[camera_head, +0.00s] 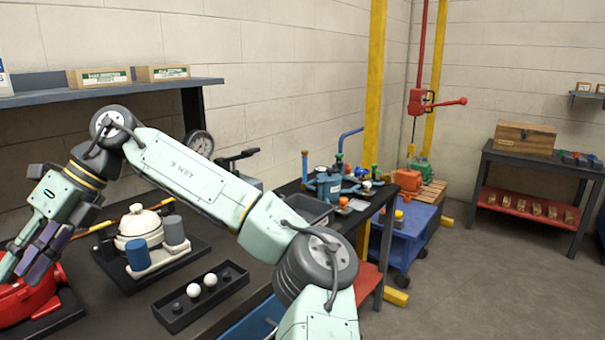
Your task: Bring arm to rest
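My arm (195,178) reaches from the lower middle up and across to the left, bent at a raised joint. My gripper (20,272) hangs at the left edge, pointing down, above or in front of a red machine part (22,302) on the workbench. Its dark fingers look spread apart, with nothing seen held between them. The red part is partly hidden behind the fingers and cut by the picture edge. I cannot tell whether the fingers touch it.
The dark workbench (120,312) holds a white motor with blue and grey cylinders (143,232) and a black tray (201,297) with two white balls. A shelf (150,87) runs above. A blue cart (405,232) stands right of the bench. Floor (480,290) is clear at right.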

